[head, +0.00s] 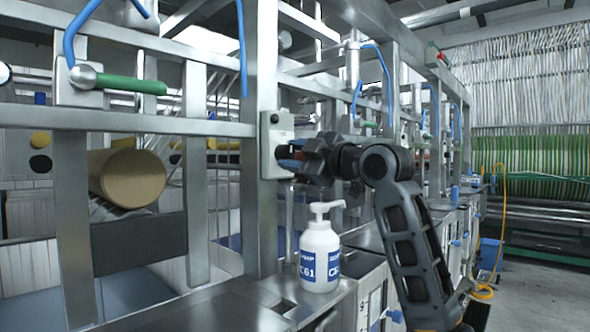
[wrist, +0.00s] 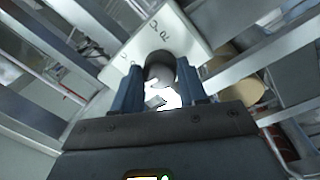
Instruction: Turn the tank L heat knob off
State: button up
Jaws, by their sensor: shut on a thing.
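A pale knob panel (head: 272,130) is fixed to a steel post in the head view. The dark round heat knob (wrist: 160,65) stands out from the panel. My gripper (wrist: 160,88) has its two blue fingers on either side of the knob, shut on it. In the head view my gripper (head: 290,157) reaches the panel from the right and covers most of the knob. I cannot read its setting.
A white pump bottle (head: 320,255) stands on the steel ledge (head: 240,305) below my gripper. Steel frame bars surround the panel. A green-handled valve (head: 130,84) and a brown roll (head: 130,178) are at left. Open floor (head: 545,290) lies at right.

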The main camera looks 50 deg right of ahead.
jog(key=shift+n+b, duration=0.45)
jog(key=shift+n, duration=0.15)
jog(key=o, duration=1)
jog(key=shift+o, duration=0.2)
jog(key=s, duration=0.7)
jog(key=shift+s+f+b, duration=0.35)
jog(key=shift+s+b, duration=0.05)
jog(key=shift+b, duration=0.05)
